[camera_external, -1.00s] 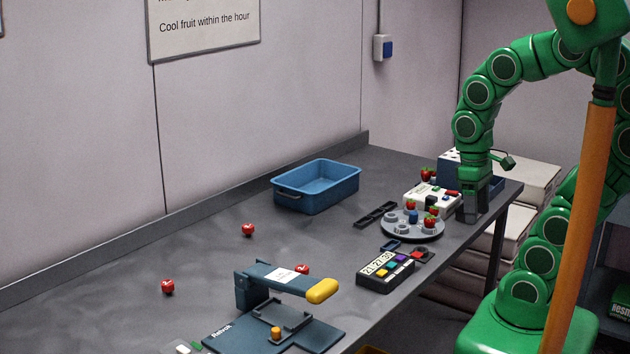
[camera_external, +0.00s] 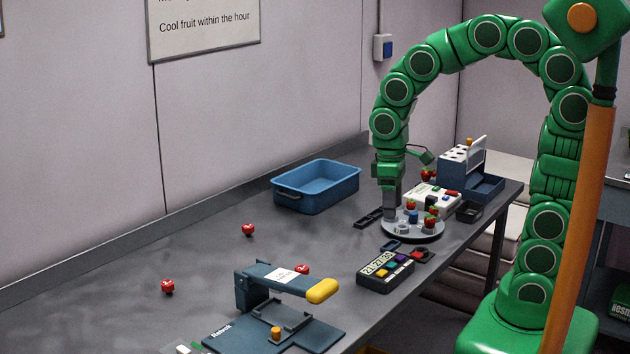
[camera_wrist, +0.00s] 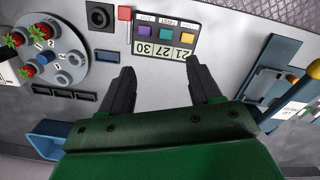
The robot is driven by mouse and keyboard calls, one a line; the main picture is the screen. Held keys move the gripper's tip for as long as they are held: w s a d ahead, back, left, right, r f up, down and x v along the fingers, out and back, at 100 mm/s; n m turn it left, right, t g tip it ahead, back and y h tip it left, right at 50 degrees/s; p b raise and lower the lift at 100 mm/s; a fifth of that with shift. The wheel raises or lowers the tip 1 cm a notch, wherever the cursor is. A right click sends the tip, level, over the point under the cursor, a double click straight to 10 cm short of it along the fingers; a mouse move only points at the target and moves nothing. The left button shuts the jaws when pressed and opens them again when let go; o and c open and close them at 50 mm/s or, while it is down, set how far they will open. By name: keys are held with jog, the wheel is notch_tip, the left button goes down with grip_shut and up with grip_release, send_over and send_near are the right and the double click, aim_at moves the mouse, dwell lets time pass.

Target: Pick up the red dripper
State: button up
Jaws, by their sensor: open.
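No piece is clearly recognisable as the red dripper. A small red block (camera_wrist: 124,13) lies beside a dark square (camera_wrist: 101,16) in the wrist view; it seems to match the small red part (camera_external: 421,254) by the timer outside. Another red piece (camera_external: 452,193) lies on the white box (camera_external: 425,198). My gripper (camera_external: 391,212) is over the table at the left edge of the grey round plate (camera_external: 435,233). In the wrist view my gripper (camera_wrist: 162,80) has its fingers wide apart, empty, over bare table, with the red block away from them.
A timer (camera_external: 385,271), blue bin (camera_external: 318,188), dark strip tray (camera_external: 374,217) and blue-white rack (camera_external: 465,165) stand nearby. Table between is clear.

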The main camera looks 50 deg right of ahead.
jog(key=w+a+f+n, duration=0.2)
jog(key=w+a+f, duration=0.1)
jog(key=w+a, duration=0.5)
jog(key=n+t, duration=0.1)
jog(key=n, duration=0.1)
send_over(302, 260)
jog(key=f, duration=0.5)
jog(key=shift+d+f, duration=0.15)
jog(key=shift+d, duration=0.15)
jog(key=shift+a+f, duration=0.2)
jog(key=shift+f, duration=3.7)
jog(key=c, duration=1.1)
jog(key=shift+r, duration=0.15)
